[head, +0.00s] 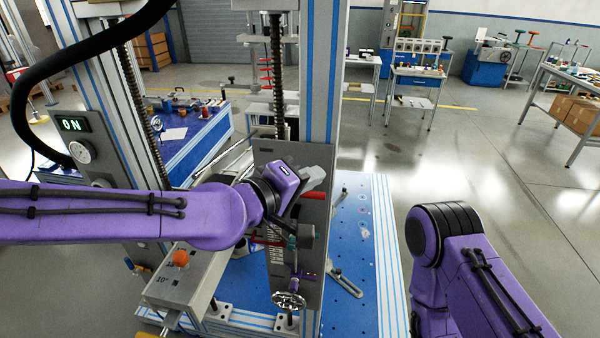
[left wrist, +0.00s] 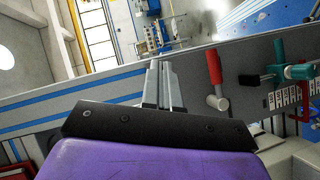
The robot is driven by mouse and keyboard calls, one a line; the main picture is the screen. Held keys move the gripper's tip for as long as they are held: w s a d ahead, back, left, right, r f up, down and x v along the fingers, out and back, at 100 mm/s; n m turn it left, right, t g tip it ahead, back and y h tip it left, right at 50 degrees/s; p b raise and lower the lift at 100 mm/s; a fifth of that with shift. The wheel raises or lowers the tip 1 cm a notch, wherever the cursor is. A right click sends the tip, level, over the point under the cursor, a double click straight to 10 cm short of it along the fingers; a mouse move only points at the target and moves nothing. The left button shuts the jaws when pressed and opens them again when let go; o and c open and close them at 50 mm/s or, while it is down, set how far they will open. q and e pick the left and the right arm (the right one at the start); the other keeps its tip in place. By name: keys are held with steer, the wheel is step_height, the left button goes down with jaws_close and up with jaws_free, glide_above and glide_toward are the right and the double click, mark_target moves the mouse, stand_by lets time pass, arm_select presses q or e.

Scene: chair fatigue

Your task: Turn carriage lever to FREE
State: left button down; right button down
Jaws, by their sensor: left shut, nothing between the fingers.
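A lever with a red grip (left wrist: 214,68) and a grey hub shows in the left wrist view, mounted on a grey plate. Its red grip also shows in the head view (head: 313,195), just below my left gripper (head: 314,178). No label such as FREE is readable, so I cannot tell for sure that this is the carriage lever. In the left wrist view my left gripper (left wrist: 160,84) has its fingers together and empty, to the left of the red grip with a gap between them. My right arm shows at lower right; its gripper is out of view.
A teal clamp-like part (left wrist: 300,72) with a black knob sits right of the red lever. A handwheel (head: 289,300) is below. An orange knob (head: 180,258) is on the grey beam at left. The blue base plate (head: 345,225) lies behind; open floor is at right.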

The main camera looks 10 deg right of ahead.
arm_select(q)
steer(key=s+r, duration=0.1)
steer(key=s+a+r, duration=0.1)
steer(key=s, duration=0.1)
steer(key=s+r, duration=0.1)
steer(key=shift+s+a+r+b, duration=0.1)
steer(key=shift+s+a+b, duration=0.2)
steer(key=shift+s+a, duration=0.05)
steer(key=a+f+n+g+y+b, duration=0.1)
steer(key=a+f+y, duration=0.3)
steer(key=f, duration=0.9)
steer(key=a+f+n+g+y+b, duration=0.15)
steer(key=a+f, duration=0.45)
steer(key=f, duration=0.7)
steer(key=a+f+n+y+b, duration=0.1)
steer(key=a+f+n+y, duration=0.3)
steer(key=f, duration=0.9)
steer(key=s+a+f+m+g+y+b, duration=0.1)
steer(key=s+a+f+m+g+y, duration=0.1)
steer(key=s+a+f, duration=0.7)
steer(key=s+a+f+m+g+y+b, duration=0.1)
steer(key=s+a+f+g+y, duration=0.1)
steer(key=s+a+f, duration=0.7)
steer(key=s+a+y, duration=0.1)
steer(key=s+a, duration=0.4)
steer(key=shift+s+f+m+y+b, duration=0.15)
steer(key=shift+f+m+y+b, duration=0.1)
steer(key=shift+m+y+b, duration=0.15)
